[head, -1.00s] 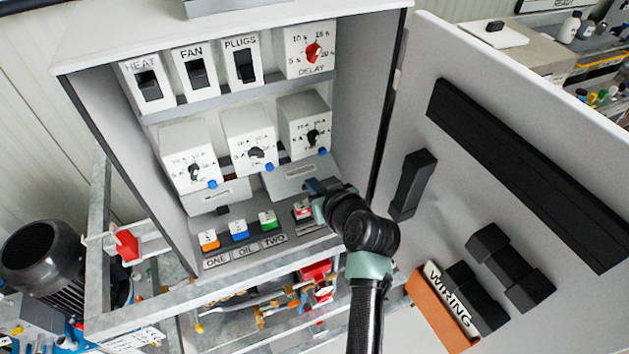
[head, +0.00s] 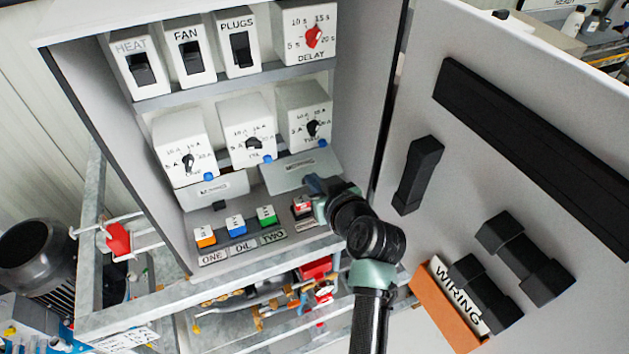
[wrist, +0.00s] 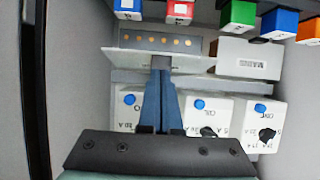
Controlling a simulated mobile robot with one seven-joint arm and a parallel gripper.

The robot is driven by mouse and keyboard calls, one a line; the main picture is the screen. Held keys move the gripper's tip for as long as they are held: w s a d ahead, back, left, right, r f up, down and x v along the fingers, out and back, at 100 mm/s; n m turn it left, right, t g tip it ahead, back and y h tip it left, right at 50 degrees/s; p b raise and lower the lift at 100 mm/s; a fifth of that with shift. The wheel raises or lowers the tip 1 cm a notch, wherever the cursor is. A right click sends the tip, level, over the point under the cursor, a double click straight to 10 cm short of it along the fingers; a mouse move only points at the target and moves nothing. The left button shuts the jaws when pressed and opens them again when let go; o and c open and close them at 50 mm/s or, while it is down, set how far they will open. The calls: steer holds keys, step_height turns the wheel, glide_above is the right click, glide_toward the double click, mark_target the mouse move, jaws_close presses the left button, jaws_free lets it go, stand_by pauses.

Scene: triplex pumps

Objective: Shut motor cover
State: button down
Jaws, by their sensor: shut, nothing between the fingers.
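A light grey hinged cover (head: 300,172) stands open, tilted outward, in the lower right of the cabinet; its label is too small to read surely. In the wrist view the cover (wrist: 130,60) shows nearly edge-on, beside an uncovered box with a row of brass terminals (wrist: 140,42). My gripper (head: 316,188) is at the cover's lower right edge in the head view. In the wrist view my gripper (wrist: 162,64) has its blue fingers together, with tips at the cover's edge; whether they touch it I cannot tell.
A similar closed box (head: 214,190) sits to the left. Coloured buttons (head: 236,224) line the shelf below, and dial boxes (head: 247,128) stand above. The open cabinet door (head: 440,120) with black handles is close on the right of my arm.

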steer(key=shift+f+t+b, duration=0.3)
steer(key=shift+f+b, duration=0.15)
steer(key=shift+b, duration=0.7)
step_height(320, 180, down, 4)
steer(key=t+y+b, duration=0.1)
steer(key=t+b, duration=0.2)
steer(key=b, duration=1.3)
steer(key=shift+f+y, duration=0.15)
steer(key=shift+y, duration=0.25)
steer(key=t+b, duration=0.1)
steer(key=b, duration=0.3)
steer(key=f+t+b, duration=0.1)
steer(key=b, duration=0.3)
steer(key=shift+w+a+y, duration=0.1)
steer(key=shift+w+y, duration=0.1)
steer(key=shift+y, duration=0.2)
steer(key=shift+f+b, duration=0.1)
steer(key=shift+b, duration=0.5)
steer(key=shift+w+t+b, duration=0.1)
steer(key=shift+t+b, duration=0.2)
steer(key=shift+b, duration=0.65)
